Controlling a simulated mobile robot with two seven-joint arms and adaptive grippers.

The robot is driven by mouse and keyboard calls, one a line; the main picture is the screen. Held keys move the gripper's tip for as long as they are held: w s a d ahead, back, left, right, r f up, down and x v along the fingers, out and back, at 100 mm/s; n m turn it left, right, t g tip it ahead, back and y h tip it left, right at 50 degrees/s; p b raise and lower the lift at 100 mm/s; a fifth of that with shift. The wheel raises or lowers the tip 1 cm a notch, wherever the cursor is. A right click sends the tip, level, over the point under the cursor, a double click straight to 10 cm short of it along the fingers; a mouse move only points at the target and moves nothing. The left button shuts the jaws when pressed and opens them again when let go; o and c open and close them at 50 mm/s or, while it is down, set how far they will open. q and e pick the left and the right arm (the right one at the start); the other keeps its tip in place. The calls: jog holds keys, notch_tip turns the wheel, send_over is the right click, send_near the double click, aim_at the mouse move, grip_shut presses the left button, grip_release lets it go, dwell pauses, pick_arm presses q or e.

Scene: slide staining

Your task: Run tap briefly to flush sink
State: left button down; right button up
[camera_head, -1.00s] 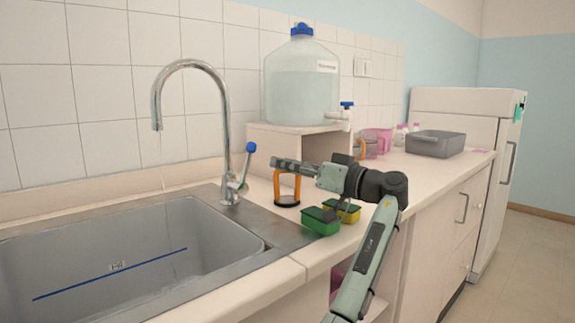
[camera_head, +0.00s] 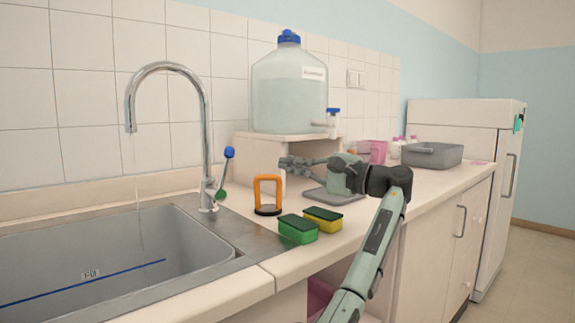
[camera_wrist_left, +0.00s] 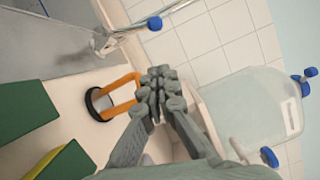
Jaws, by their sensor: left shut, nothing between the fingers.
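The chrome gooseneck tap (camera_head: 207,130) stands behind the grey sink (camera_head: 200,238). A thin, faint stream of water (camera_head: 136,170) falls from its spout. Its lever with a blue knob (camera_head: 229,152) leans up to the right; the knob also shows in the left wrist view (camera_wrist_left: 154,23). My left gripper (camera_head: 284,162) is shut and empty, to the right of the lever and apart from it, above the counter in front of the jug's stand. Its closed fingers show in the left wrist view (camera_wrist_left: 160,78). My right gripper is out of view.
An orange-handled holder (camera_head: 257,194) stands near the gripper. A green sponge (camera_head: 298,229) and a yellow sponge (camera_head: 323,218) lie on the counter. A large water jug (camera_head: 289,90) stands on a raised shelf (camera_head: 262,150). A grey bin (camera_head: 432,154) is farther right.

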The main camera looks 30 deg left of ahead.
aim_at(230, 151)
pick_arm(q)
jog(key=s+a+r+p, duration=0.1)
jog(key=s+a, duration=0.1)
jog(key=a, duration=0.8)
jog(key=shift+a+r, duration=0.15)
jog(key=shift+r, duration=0.05)
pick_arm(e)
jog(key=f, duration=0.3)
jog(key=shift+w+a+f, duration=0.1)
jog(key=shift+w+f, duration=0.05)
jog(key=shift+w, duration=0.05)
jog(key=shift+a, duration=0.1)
pick_arm(q)
jog(key=s+n, duration=0.1)
jog(key=s+a+r+n, duration=0.1)
jog(key=shift+s+r+n+h+p, duration=0.1)
jog(key=shift+r+n+h+p, duration=0.05)
jog(key=shift+n+h+p, duration=0.25)
jog(key=shift+s+a+n, duration=0.1)
jog(key=shift+s+n, duration=0.2)
jog(key=shift+n, duration=0.1)
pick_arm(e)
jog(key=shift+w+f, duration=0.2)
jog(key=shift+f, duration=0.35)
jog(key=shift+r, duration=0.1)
